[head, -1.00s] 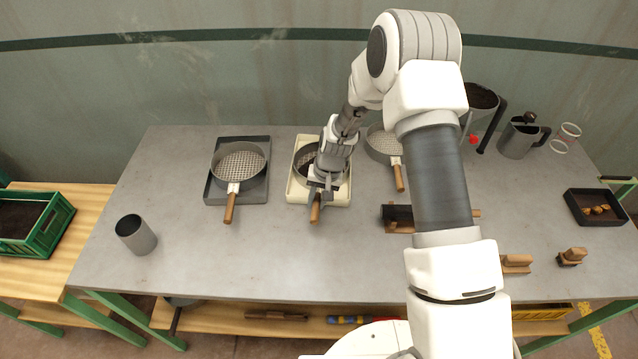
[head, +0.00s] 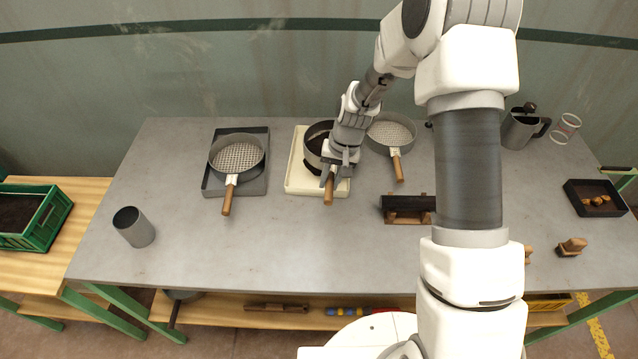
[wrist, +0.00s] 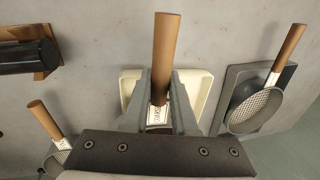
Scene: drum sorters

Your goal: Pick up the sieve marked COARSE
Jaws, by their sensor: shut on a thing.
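My gripper (head: 340,170) is shut on the wooden handle of the middle sieve (head: 313,150), a dark grey round pan. It is over the cream tray (head: 297,184) and looks raised a little from it. The wrist view shows the handle (wrist: 166,52) between my fingers (wrist: 160,96), with a white label whose word I cannot read surely. My gripper hides much of the pan. A left sieve (head: 237,155) with visible mesh sits in a dark grey tray (head: 262,183). A right sieve (head: 392,133) lies on the bare bench.
A grey cup (head: 134,228) stands at the left of the bench (head: 270,240). A grey jug (head: 518,132) and a dark tray of brown lumps (head: 571,200) are at the right. The front middle is clear.

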